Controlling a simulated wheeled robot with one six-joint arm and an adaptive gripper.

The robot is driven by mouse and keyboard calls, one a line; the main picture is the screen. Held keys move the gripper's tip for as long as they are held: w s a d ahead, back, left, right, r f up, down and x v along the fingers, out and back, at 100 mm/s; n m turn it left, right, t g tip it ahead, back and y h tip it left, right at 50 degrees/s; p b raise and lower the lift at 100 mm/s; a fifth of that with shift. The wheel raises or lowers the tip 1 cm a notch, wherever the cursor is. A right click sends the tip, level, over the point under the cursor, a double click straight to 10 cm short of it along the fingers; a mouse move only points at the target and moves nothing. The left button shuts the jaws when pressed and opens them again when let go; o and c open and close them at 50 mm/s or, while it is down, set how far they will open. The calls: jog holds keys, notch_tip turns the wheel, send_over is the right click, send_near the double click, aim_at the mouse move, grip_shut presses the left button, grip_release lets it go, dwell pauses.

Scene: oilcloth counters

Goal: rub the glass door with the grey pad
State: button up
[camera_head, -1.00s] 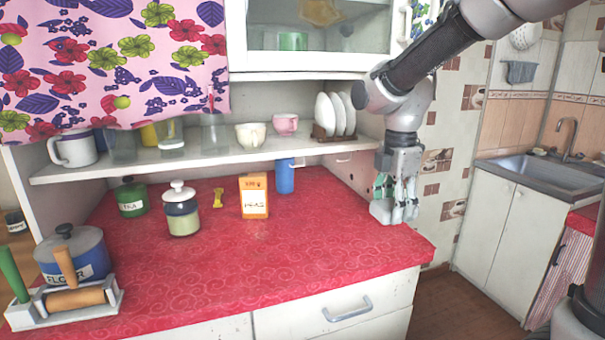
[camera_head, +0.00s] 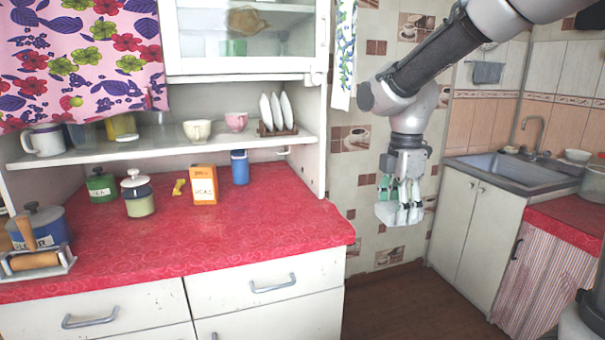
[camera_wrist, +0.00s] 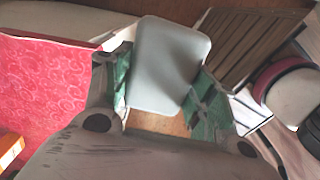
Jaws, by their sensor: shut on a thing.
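My gripper (camera_head: 400,205) hangs pointing down, just right of the red counter's front corner and in front of the tiled wall. It is shut on the grey pad (camera_wrist: 168,65), a flat rounded block seen between its fingers in the wrist view. In the head view the pad (camera_head: 392,214) shows as a pale block at the fingertips, clear of any surface. The glass door (camera_head: 250,34) is in the white upper cabinet, up and left of my gripper. Dishes show dimly behind its glass. Gripper and door are well apart.
The red counter (camera_head: 250,235) bears canisters, an orange box (camera_head: 204,185) and a blue container (camera_head: 240,167). A shelf (camera_head: 170,145) above holds cups and a plate rack. A patterned towel (camera_head: 343,55) hangs beside the cabinet. A sink (camera_head: 505,166) stands right. Floor between is free.

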jog(key=shift+w+a+m, duration=0.25)
jog(key=shift+m, duration=0.15)
jog(key=w+m, duration=0.1)
jog(key=m, duration=0.2)
jog(key=shift+w+a+m, duration=0.3)
jog(key=shift+w, duration=0.1)
jog(key=w+d+f+m, duration=0.1)
jog(key=w+f+m, duration=0.7)
jog(key=f+m, duration=0.3)
jog(key=s+d+f+m, duration=0.1)
jog(key=d+f+m, duration=0.4)
jog(key=d+f, duration=0.3)
notch_tip(320, 180, down, 4)
jog(key=shift+s+d+f, duration=0.2)
jog(key=shift+s+f, duration=0.05)
jog(key=shift+s, duration=0.05)
